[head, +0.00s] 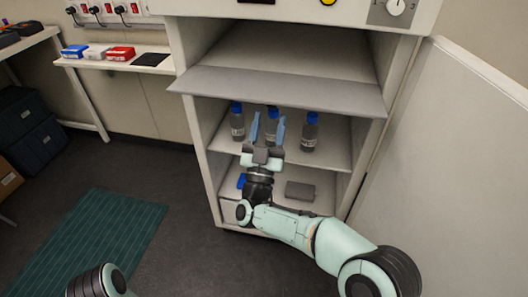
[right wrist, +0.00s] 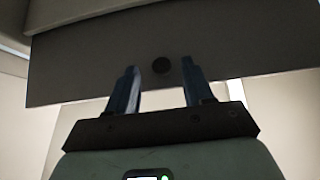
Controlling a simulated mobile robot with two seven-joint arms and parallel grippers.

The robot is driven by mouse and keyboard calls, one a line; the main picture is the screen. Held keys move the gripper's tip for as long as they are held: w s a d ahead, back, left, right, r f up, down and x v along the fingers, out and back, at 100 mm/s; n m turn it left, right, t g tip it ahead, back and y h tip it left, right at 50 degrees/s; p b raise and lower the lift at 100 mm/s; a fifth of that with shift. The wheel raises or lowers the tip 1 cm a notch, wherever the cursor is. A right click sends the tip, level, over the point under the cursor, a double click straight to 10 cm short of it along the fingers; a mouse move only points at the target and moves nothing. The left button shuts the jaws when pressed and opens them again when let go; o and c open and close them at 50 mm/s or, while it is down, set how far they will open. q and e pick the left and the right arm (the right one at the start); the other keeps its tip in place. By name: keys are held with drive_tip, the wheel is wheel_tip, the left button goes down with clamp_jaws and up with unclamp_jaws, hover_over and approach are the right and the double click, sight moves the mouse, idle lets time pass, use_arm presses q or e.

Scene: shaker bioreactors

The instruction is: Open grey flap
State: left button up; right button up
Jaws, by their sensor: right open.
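The grey flap (head: 275,92) is a wide flat panel across the upper part of the white cabinet (head: 207,150). It juts out past the cabinet's side posts, below an upper recess. In the right wrist view the grey panel (right wrist: 90,62) fills the upper part, with a small dark round spot (right wrist: 189,65) on it near the right fingertip. My right gripper (head: 267,118) is open and empty, fingers pointing up, just below the flap and in front of the middle shelf. Whether the fingertips touch the flap cannot be told. My left gripper is out of view.
Bottles with blue caps (head: 310,132) stand on the middle shelf (head: 335,155) behind my right gripper. A dark grey box (head: 300,191) lies on the lower shelf. A white panel (head: 450,165) stands close on the right. The floor at left, with a green mat (head: 95,240), is clear.

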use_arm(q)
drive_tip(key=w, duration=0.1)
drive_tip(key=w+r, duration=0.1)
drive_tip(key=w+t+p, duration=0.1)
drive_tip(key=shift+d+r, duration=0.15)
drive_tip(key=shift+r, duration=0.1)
use_arm(e)
drive_tip(key=v, duration=1)
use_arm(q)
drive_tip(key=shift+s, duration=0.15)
use_arm(e)
drive_tip(key=shift+w+d, duration=0.1)
